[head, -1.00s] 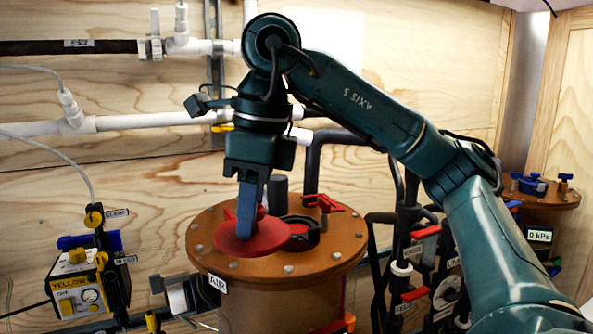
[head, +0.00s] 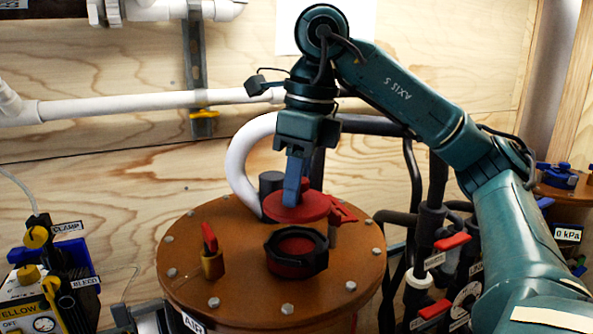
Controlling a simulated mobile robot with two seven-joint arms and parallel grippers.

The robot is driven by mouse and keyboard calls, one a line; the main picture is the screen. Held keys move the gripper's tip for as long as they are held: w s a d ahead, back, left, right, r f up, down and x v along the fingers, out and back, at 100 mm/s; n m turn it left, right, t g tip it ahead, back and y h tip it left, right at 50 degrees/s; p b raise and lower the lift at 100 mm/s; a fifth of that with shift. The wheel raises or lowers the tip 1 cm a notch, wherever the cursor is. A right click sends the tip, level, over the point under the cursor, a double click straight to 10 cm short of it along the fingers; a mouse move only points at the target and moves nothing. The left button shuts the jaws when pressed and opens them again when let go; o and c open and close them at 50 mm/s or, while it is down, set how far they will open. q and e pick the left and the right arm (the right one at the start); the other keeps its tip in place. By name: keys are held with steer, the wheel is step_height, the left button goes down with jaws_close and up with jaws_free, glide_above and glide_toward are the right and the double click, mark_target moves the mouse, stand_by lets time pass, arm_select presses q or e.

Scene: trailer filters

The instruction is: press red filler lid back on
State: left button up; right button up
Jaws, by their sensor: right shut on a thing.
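The red filler lid (head: 290,211) is a flat round disc. My right gripper (head: 293,192) is shut on it from above and holds it roughly level, above the back part of the orange-brown tank top (head: 235,285). The filler neck (head: 297,252), a black ring with red inside, is open and uncovered nearer the camera. The lid appears behind the neck and apart from it. The exact gap between lid and tank top cannot be told. My left gripper is not in view.
A small red-handled brass valve (head: 211,255) stands left of the neck. A red lever (head: 342,212) and a dark grey stub (head: 271,184) are close to the lid. A white curved pipe (head: 238,165) rises behind the tank. Red-handled valves (head: 452,241) and hoses stand at right.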

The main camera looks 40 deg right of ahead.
mark_target(297, 209)
steer(key=shift+f, duration=0.6)
step_height(297, 209, down, 2)
steer(key=shift+f+b, duration=0.1)
steer(key=shift+b, duration=1.05)
steer(key=shift+f+b, duration=0.5)
steer(key=shift+f, duration=0.05)
steer(key=shift+f+b, duration=0.35)
steer(key=shift+f, duration=0.1)
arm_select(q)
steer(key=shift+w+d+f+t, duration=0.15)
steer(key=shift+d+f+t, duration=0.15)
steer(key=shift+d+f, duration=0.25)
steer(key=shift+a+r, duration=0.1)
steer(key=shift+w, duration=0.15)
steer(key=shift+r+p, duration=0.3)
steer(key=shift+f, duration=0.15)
arm_select(e)
steer(key=shift+f, duration=0.1)
